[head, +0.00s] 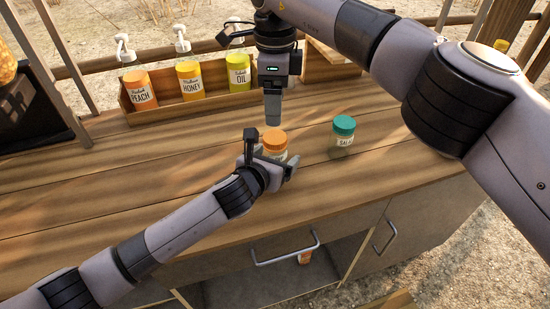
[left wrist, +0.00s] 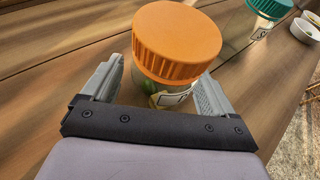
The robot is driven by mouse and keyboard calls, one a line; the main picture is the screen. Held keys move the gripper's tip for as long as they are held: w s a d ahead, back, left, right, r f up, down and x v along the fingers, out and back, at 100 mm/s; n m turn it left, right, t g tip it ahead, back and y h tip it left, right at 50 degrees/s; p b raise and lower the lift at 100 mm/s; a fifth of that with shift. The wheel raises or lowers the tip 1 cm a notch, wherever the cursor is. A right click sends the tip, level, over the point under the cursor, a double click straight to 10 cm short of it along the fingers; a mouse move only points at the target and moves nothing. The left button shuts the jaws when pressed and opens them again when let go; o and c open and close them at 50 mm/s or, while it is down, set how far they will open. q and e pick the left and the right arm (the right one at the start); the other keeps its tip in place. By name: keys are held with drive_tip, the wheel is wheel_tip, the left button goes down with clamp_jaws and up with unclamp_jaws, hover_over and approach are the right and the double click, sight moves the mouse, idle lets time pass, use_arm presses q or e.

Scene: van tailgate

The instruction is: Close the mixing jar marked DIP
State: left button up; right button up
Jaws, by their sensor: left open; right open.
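A clear jar with an orange lid (head: 274,137) stands upright on the wooden counter, its label mostly hidden by my left gripper. In the left wrist view the orange lid (left wrist: 177,42) sits on top of the jar; I cannot tell how tight it is. No DIP marking is readable. My left gripper (head: 277,166) is open, with one finger on each side of the jar body below the lid. A gap shows beside the jar. My right gripper (head: 273,122) points straight down just above the orange lid, open by a small amount and holding nothing visible.
A jar with a teal lid (head: 344,125), its label partly reading SALA, stands to the right. A wooden rack (head: 205,104) with pump bottles labelled PEACH, HONEY and OIL stands behind. An orange-labelled item (head: 304,257) shows in the compartment below.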

sight(275, 137)
use_arm(q)
clamp_jaws()
use_arm(e)
drive_tip(key=n, duration=1.3)
drive_tip(key=shift+f, duration=4.05)
